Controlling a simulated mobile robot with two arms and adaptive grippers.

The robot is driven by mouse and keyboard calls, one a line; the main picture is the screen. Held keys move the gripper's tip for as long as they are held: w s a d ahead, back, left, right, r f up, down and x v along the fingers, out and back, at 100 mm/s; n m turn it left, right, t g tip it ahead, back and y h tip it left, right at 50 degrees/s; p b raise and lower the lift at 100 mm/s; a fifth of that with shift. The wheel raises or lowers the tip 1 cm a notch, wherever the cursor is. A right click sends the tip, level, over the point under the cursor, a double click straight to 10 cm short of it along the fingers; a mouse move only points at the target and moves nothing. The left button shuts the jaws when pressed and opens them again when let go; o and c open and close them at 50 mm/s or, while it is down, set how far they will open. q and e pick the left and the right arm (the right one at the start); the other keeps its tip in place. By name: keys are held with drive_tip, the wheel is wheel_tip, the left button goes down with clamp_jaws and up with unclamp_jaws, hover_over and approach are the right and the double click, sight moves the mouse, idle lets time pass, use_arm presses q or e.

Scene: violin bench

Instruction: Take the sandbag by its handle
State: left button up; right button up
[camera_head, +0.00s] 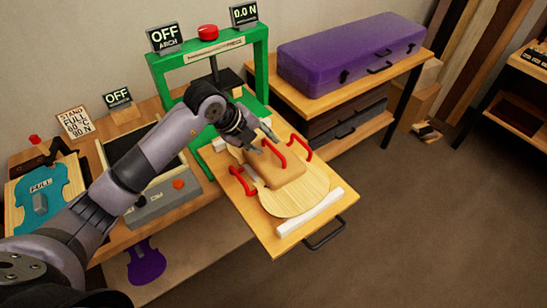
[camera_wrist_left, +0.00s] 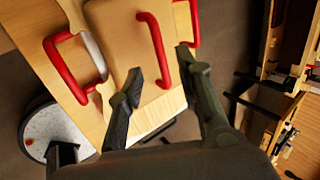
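The tan sandbag (camera_head: 281,171) lies on a pale wooden violin plate (camera_head: 308,196) on a pulled-out board. Its red handle (camera_head: 275,153) arches over the top. My left gripper (camera_head: 262,144) is at the handle, above the bag. In the left wrist view the gripper (camera_wrist_left: 160,68) is open, and the red handle (camera_wrist_left: 157,50) shows between its two fingertips. I cannot tell whether either finger touches it. The sandbag (camera_wrist_left: 118,45) also shows there, partly cut off. My right gripper is not in view.
Red clamps (camera_head: 241,180) (camera_head: 302,150) stand at both sides of the bag. A green press frame (camera_head: 158,80) rises behind it. A white strip (camera_head: 311,212) lies at the board's front edge. A purple case (camera_head: 350,52) sits on the right bench.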

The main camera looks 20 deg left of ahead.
sight(274, 148)
use_arm(q)
drive_tip(key=p+x, duration=0.1)
drive_tip(key=x, duration=0.3)
drive_tip(key=shift+d+f+p, duration=0.1)
drive_tip(key=shift+d+p, duration=0.3)
drive_tip(key=shift+w+f, duration=0.15)
drive_tip(key=shift+f, duration=0.15)
drive_tip(key=shift+c, duration=0.3)
clamp_jaws()
drive_tip(key=shift+w+r, duration=0.1)
drive_tip(key=shift+r, duration=0.1)
